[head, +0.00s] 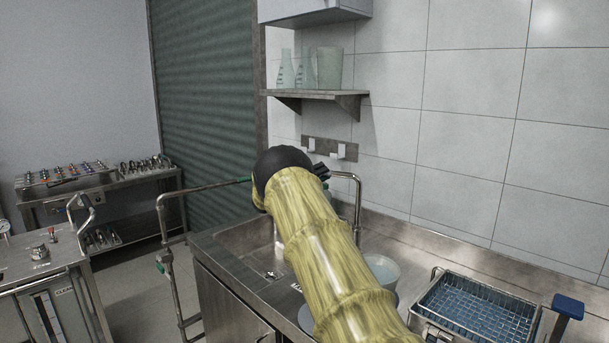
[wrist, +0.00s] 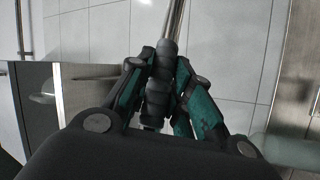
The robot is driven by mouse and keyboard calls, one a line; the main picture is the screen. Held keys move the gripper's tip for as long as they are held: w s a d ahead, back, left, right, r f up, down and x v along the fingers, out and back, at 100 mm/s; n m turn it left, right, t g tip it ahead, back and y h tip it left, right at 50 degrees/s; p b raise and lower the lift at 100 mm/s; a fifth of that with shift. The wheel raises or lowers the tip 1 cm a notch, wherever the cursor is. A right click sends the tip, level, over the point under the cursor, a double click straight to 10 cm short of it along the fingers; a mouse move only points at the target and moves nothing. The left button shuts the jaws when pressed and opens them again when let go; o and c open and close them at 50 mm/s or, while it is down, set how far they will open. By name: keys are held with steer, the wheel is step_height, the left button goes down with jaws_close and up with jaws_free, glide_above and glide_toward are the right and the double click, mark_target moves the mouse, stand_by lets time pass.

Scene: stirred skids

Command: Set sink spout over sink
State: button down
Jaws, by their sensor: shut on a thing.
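The sink spout (head: 358,205) is a bent metal pipe rising from the counter behind the basin. Its upper part bends left and runs behind my arm. The steel sink basin (head: 236,243) lies to the left of the pipe, partly covered by my yellow-sleeved arm. My gripper (head: 320,172) is mostly hidden behind its black wrist in the head view. In the wrist view my gripper (wrist: 161,68) is shut around a dark ribbed part on the metal spout tube (wrist: 174,18). The spout's outlet end is hidden in the head view, so I cannot tell exactly where it points.
A pale bucket (head: 383,270) and a wire basket (head: 475,308) stand on the counter right of my arm. A shelf (head: 318,94) with glassware is on the wall above. A pipe rail (head: 165,245) stands left of the sink. Open floor lies further left.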

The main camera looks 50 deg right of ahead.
steer(key=shift+d+r, duration=0.1)
steer(key=shift+d, duration=0.05)
stand_by(0.3)
steer(key=c, duration=1.7)
jaws_free()
steer(key=o, duration=0.4)
steer(key=shift+s+d, duration=0.1)
steer(key=shift+d, duration=0.1)
steer(key=shift+w+a, duration=0.3)
steer(key=shift+a, duration=0.15)
steer(key=v, duration=1.1)
steer(key=shift+f, duration=0.4)
steer(key=shift+w, duration=0.2)
